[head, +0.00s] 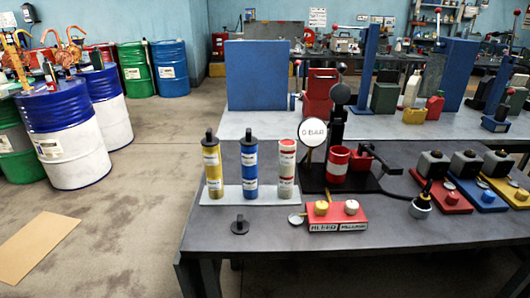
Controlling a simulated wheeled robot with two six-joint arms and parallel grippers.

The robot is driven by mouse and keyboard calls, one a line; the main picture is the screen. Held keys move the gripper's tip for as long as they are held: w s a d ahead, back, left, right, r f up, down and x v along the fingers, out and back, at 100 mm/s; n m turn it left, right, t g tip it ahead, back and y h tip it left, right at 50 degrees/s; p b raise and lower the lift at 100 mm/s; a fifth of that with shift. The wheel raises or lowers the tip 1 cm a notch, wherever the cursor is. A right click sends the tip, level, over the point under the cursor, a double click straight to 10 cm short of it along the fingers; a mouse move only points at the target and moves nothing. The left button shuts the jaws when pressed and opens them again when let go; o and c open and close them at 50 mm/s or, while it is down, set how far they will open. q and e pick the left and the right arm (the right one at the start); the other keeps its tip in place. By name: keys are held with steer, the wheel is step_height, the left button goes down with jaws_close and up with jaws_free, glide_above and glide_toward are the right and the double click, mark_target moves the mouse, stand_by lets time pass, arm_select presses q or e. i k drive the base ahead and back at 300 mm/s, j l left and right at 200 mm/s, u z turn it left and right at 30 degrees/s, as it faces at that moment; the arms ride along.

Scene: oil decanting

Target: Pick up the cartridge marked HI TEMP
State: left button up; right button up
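Three upright cartridges stand in a row on a pale tray (235,194) at the front left of the workbench. They are a yellow cartridge (212,172) on the left, a blue cartridge (249,172) in the middle and a red and white cartridge (287,172) on the right. The yellow and blue ones have black tops; the red and white one has none. Each has a white label, but the print is too small to read, so I cannot tell which is HI TEMP. Neither of my grippers is in view.
A black cap (239,227) lies before the tray. Right of the cartridges are a round white sign (313,132), a red cup (338,163) and a red block (337,220) with two knobs. A blue panel (256,75) stands behind. The bench's front left is mostly clear.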

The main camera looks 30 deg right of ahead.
mark_target(287, 147)
steer(key=l+z, duration=0.15)
steer(key=z, duration=0.3)
steer(key=l+z, duration=0.1)
steer(key=z, duration=0.35)
